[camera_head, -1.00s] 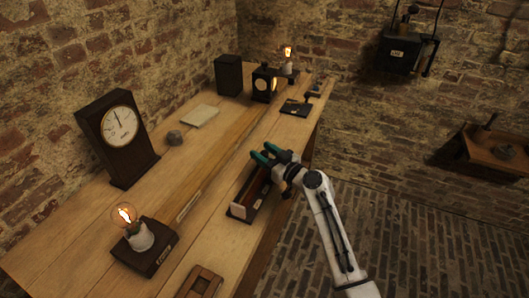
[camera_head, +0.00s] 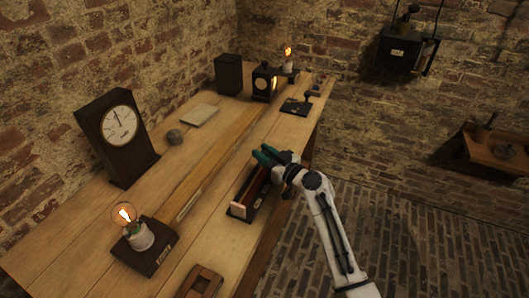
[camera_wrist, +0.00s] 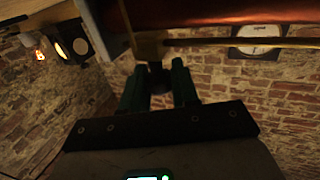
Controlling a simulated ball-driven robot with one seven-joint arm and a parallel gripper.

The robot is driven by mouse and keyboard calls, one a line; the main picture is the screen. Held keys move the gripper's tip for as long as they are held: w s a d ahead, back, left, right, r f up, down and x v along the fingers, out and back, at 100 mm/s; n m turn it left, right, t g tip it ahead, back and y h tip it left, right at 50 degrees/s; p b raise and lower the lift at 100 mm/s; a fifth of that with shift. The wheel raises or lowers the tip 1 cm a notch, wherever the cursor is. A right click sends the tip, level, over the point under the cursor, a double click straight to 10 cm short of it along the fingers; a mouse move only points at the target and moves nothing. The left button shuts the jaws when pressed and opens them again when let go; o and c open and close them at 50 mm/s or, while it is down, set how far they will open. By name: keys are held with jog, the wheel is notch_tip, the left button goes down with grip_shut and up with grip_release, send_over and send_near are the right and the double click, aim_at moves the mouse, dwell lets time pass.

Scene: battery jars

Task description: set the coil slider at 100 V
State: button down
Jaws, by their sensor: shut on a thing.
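The coil (camera_head: 249,192) is a long dark box with a reddish winding, lying along the front of the bench. In the wrist view its reddish coil (camera_wrist: 220,14) and a brass rod cross the top. My gripper (camera_head: 264,155) is at the coil's far end. In the wrist view its green fingers are shut on the dark knob (camera_wrist: 158,77) of the brass slider (camera_wrist: 150,46). A dial meter (camera_head: 120,124) in a dark wooden case stands at the back left, its needle near the top. Its numbers are too small to read.
A lit bulb on a dark base (camera_head: 146,254) stands at the near left, with a small wooden tray (camera_head: 201,283) to its right. A lantern-like box (camera_head: 264,83), a dark box (camera_head: 228,74) and a second lit bulb (camera_head: 288,53) stand at the far end.

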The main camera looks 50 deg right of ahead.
jog(key=p, duration=0.1)
send_over(247, 192)
jog(key=shift+r, duration=0.4)
jog(key=c, duration=1.1)
grip_release()
jog(key=shift+o, duration=0.8)
jog(key=shift+f, duration=0.1)
jog(key=shift+f, duration=0.1)
